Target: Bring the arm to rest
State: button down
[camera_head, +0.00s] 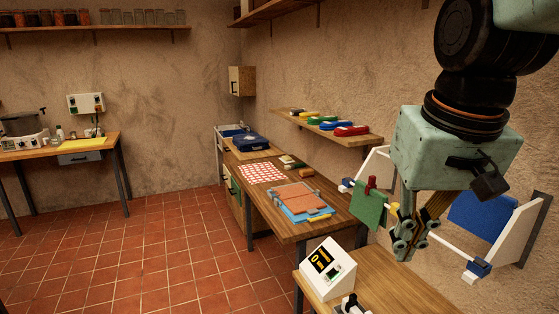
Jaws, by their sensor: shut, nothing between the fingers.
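My gripper (405,246) hangs at the right of the head camera view, pointing down. Its fingers are closed together and I see nothing held in them. My arm comes down from the top right corner. The gripper appears in front of a white rail that carries a green cloth (370,207) and a blue cloth (481,218). I cannot tell how far the fingers are from the rail or from the table below.
A white device with a display (327,270) stands on the near table (395,288). A long wooden bench (318,228) holds a blue and orange stack (302,201) and a red-checked cloth (263,172). A wall shelf (300,118) bears coloured items. The tiled floor (150,255) at left is clear.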

jog(key=s+f, duration=0.2)
jog(key=s, duration=1.3)
jog(key=shift+s+f+t, duration=0.15)
jog(key=shift+s+t, duration=0.05)
jog(key=shift+t, duration=0.2)
jog(key=shift+w, duration=0.1)
jog(key=w+d+r+n+g+h+p, duration=0.1)
jog(key=w+d+n+h+p, duration=0.15)
jog(key=w+n, duration=1.35)
jog(key=w+a+f+n+p, duration=0.1)
jog(key=w+f+n, duration=0.2)
jog(key=w, duration=0.8)
jog(key=w+f+n, duration=0.2)
jog(key=w+f, duration=0.2)
jog(key=w, duration=0.7)
jog(key=w+a+f+n+h+p, duration=0.1)
jog(key=w+a+f+n, duration=0.2)
jog(key=w+f+n, duration=0.3)
jog(key=w+a+f+n+p, duration=0.1)
jog(key=w+a+f+n, duration=0.2)
jog(key=w+f+n, duration=0.4)
jog(key=w+a+f+n+h+p, duration=0.1)
jog(key=w+a+f+n, duration=0.2)
jog(key=f, duration=1.4)
jog(key=w+n, duration=0.4)
jog(key=w, duration=0.2)
jog(key=shift+w+a+f+g+h, duration=0.15)
jog(key=shift+w+f+g+h, duration=0.15)
jog(key=shift+w+f+h, duration=0.1)
